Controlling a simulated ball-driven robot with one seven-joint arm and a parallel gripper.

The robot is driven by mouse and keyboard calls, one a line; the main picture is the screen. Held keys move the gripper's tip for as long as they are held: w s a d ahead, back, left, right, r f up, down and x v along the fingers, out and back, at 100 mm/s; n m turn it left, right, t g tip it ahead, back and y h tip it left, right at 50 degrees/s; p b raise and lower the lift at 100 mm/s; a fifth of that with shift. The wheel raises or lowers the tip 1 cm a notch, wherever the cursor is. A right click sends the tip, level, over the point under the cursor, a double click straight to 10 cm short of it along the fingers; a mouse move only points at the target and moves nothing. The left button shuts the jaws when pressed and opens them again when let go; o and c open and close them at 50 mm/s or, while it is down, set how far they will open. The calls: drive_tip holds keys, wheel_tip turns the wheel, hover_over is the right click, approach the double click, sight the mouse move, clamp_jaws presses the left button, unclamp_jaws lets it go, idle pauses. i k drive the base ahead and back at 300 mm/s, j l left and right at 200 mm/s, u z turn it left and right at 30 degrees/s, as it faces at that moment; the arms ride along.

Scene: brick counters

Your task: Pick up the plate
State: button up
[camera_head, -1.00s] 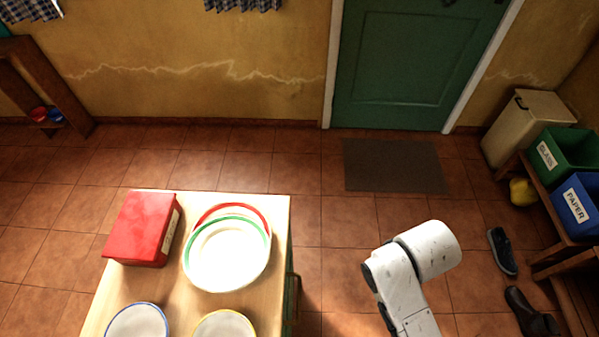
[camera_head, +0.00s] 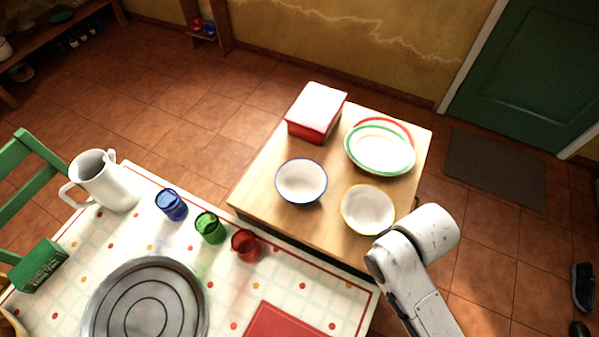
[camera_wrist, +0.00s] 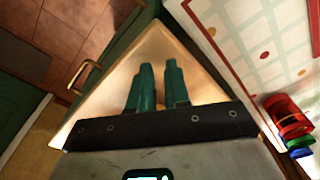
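A white oval plate with a green rim (camera_head: 380,150) lies on the small wooden counter, overlapping a plate with a red rim (camera_head: 402,129) beneath and behind it. My white arm shows at the lower right in the head view, in front of the counter's near right corner; the gripper itself is out of that view. In the wrist view my gripper's two teal fingers (camera_wrist: 159,64) point over the counter top (camera_wrist: 196,66). A narrow gap shows between them, with nothing in it. No plate shows in the wrist view.
A red box (camera_head: 314,118), a blue-rimmed bowl (camera_head: 301,181) and a yellow-rimmed bowl (camera_head: 368,209) share the counter. A clothed table (camera_head: 235,300) adjoins in front, with a jug (camera_head: 105,182), coloured glasses and a round metal tray (camera_head: 147,305). Floor at right is mostly clear.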

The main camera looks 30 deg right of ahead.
sight(377, 149)
drive_tip(key=l+u, duration=0.2)
drive_tip(key=u, duration=0.2)
drive_tip(key=l+u, duration=0.15)
drive_tip(key=u, duration=0.25)
drive_tip(key=l+u, duration=0.2)
drive_tip(key=u, duration=0.2)
drive_tip(key=k+l+u, duration=0.1)
drive_tip(key=u, duration=0.3)
drive_tip(key=k+l+u, duration=0.25)
drive_tip(key=l, duration=0.25)
drive_tip(key=k+l+u, duration=0.25)
drive_tip(key=k+l, duration=0.35)
drive_tip(key=l, duration=0.15)
drive_tip(key=k+l, duration=0.25)
drive_tip(key=l, duration=0.1)
